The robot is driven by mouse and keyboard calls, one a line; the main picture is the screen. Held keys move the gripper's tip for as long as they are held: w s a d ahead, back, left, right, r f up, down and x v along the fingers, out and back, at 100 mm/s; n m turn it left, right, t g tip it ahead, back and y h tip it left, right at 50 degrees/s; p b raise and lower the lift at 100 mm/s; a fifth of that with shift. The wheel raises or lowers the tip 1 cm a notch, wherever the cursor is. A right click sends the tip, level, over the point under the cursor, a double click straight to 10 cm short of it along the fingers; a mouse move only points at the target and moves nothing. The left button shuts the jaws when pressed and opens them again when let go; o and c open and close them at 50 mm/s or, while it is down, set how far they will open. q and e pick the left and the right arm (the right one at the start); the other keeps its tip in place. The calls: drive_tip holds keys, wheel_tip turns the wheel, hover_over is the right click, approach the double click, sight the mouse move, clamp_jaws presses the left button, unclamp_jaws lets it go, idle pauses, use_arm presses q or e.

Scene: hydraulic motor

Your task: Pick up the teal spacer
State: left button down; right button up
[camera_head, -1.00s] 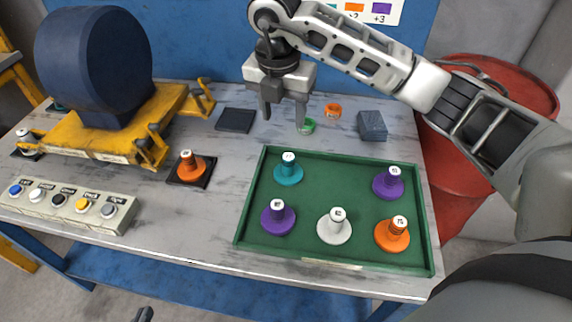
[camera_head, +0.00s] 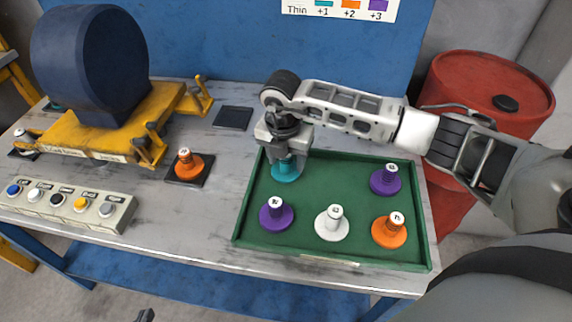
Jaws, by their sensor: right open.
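The teal spacer (camera_head: 286,172) stands at the back left of the green tray (camera_head: 345,257). My right gripper (camera_head: 285,160) is directly over it with its fingers lowered around the spacer's upper part. The gripper is open, and its body hides the top of the spacer. Whether a finger touches the spacer cannot be made out. My left gripper does not clearly show in the head view.
The tray also holds two purple spacers (camera_head: 276,215) (camera_head: 386,180), a white spacer (camera_head: 332,224) and an orange spacer (camera_head: 389,231). An orange spacer (camera_head: 188,166) stands on a dark pad left of the tray. A button box (camera_head: 69,203) and yellow-framed motor (camera_head: 95,70) are further left.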

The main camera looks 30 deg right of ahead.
drive_tip(key=shift+f, duration=0.1)
drive_tip(key=shift+c, duration=0.3)
clamp_jaws()
drive_tip(key=shift+r, duration=0.6)
wheel_tip(320, 180, up, 2)
drive_tip(key=shift+a+r, duration=0.1)
drive_tip(key=shift+r, duration=0.1)
drive_tip(key=s+a+r, duration=0.6)
drive_tip(key=s+r, duration=0.3)
drive_tip(key=s, duration=0.3)
drive_tip(key=shift+s+a+r, duration=0.15)
drive_tip(key=shift+a+r, duration=0.1)
drive_tip(key=shift+a, duration=0.05)
